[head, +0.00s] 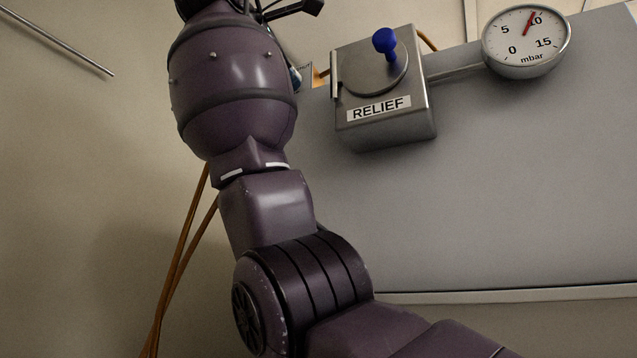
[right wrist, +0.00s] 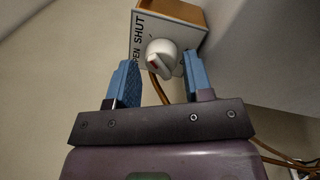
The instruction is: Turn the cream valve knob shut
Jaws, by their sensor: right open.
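The cream valve knob (right wrist: 161,55) shows in the right wrist view on a white plate (right wrist: 185,62) on a tan block. The plate reads SHUT, with a partly hidden OPEN lower down. Whether the knob lies between the fingertips in depth I cannot tell. In the head view my right arm hides the knob. My left gripper is out of view.
A metal RELIEF box (head: 383,130) with a blue-knobbed disc stands on the grey panel (head: 500,190), close right of my arm. A mbar gauge (head: 526,42) reads near 10. Brown tubes (head: 188,240) run down behind my arm. The lower grey panel is clear.

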